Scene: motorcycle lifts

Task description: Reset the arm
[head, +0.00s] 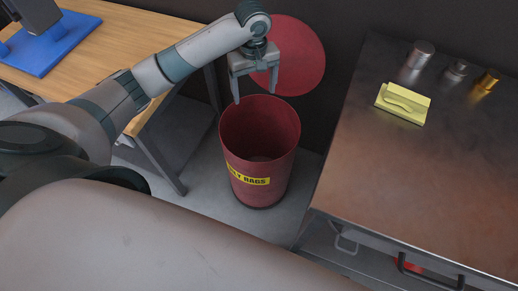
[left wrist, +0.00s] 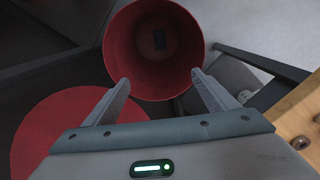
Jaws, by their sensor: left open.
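My left arm (head: 150,78) reaches in from the left in the head view. Its gripper (head: 255,93) is open and empty, above the mouth of a red bin (head: 262,185) with a yellow "RAGS" label. In the left wrist view both fingers (left wrist: 160,77) are spread apart with nothing between them, and the open bin (left wrist: 122,50) lies beyond them. A small dark thing (left wrist: 160,39) shows at the bottom of the bin; I cannot tell what it is. My right gripper is not in view.
A round red lid (head: 300,60) stands behind the bin against the dark wall. A wooden table (head: 110,40) with a blue stand (head: 45,45) is at left. A metal bench (head: 420,165) at right holds a yellow pad (head: 403,104) and several small metal pieces (head: 456,68).

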